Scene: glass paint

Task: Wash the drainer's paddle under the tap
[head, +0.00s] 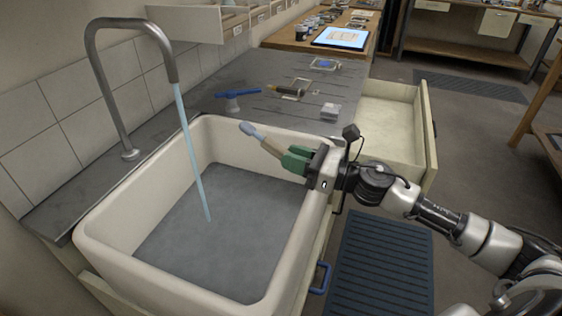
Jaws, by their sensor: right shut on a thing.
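The paddle (269,147) has a tan handle and a grey-blue end (250,130). My right gripper (291,158) has green fingers and is shut on its handle, over the right rim of the white sink (136,279). The paddle's grey-blue end points left and away, over the sink's far right part. The tap (102,75) is a tall grey arched pipe at the left. A stream of water (192,150) runs from its spout into the sink. The paddle is to the right of the stream and apart from it. My left gripper is not in view.
Behind the sink, a grey worktop (215,87) holds a blue tool (238,94), a small pale block (330,111) and several small items. An open drawer (428,140) juts out at the right. A dark mat (378,270) lies on the floor.

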